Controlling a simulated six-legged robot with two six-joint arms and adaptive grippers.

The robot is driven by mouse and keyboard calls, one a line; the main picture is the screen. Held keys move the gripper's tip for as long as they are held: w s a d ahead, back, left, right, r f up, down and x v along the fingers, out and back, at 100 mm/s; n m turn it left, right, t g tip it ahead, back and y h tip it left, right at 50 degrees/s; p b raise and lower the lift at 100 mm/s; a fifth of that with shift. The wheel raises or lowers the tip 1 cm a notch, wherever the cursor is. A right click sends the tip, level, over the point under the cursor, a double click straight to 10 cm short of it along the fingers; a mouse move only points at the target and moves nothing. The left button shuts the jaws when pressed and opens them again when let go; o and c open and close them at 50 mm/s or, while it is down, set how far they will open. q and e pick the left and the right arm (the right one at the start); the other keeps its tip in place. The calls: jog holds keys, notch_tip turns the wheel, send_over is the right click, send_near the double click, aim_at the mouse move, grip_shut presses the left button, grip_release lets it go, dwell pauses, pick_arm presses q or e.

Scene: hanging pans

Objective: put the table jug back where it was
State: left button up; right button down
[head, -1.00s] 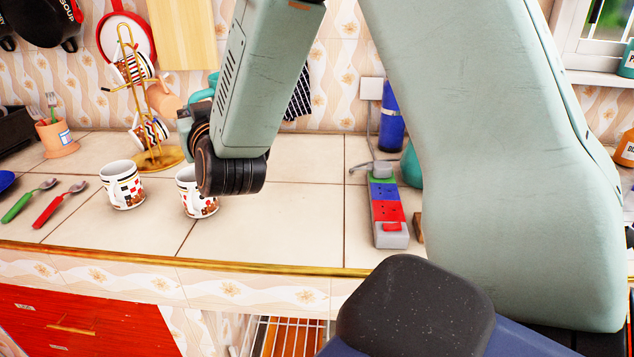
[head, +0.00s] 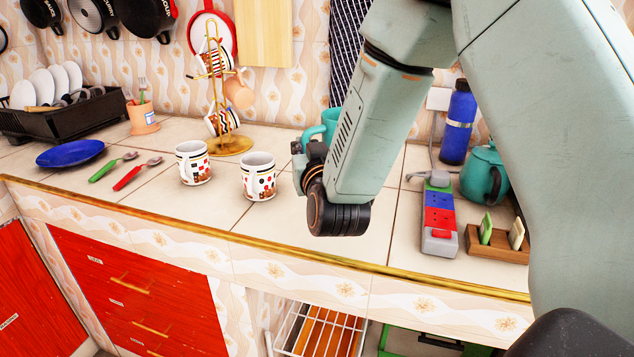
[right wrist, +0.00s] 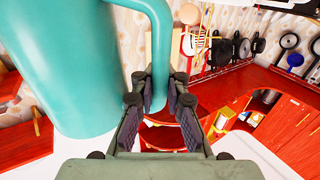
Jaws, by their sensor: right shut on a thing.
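The table jug is a teal jug. In the head view its upper part (head: 322,128) shows behind my right forearm, which hides the rest. In the right wrist view the jug's large body (right wrist: 65,65) fills the left side, and its handle (right wrist: 157,40) runs down between the fingers. My right gripper (right wrist: 160,85) is shut on the handle. In the head view the right gripper (head: 298,160) is at the jug's near side, mostly covered by my wrist. I cannot tell whether the jug's base touches the counter. My left gripper is not in view.
Two patterned mugs (head: 193,163) (head: 259,178) stand left of my right gripper. Behind them is a gold mug tree (head: 235,147). To the right are a power strip (head: 440,218), blue bottle (head: 458,122), teal teapot (head: 481,172) and wooden holder (head: 492,247). The front counter has bare tile.

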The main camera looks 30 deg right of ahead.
notch_tip(320, 180, down, 5)
jog(key=shift+d+b, duration=0.1)
jog(key=shift+b, duration=0.55)
jog(key=shift+s+d+f, duration=0.1)
jog(key=shift+s+d, duration=0.05)
jog(key=shift+s, duration=0.1)
jog(key=c, duration=1.8)
grip_release()
jog(key=shift+f, duration=0.1)
jog(key=o, duration=0.4)
jog(key=shift+d, duration=0.1)
jog(key=shift+o, duration=0.2)
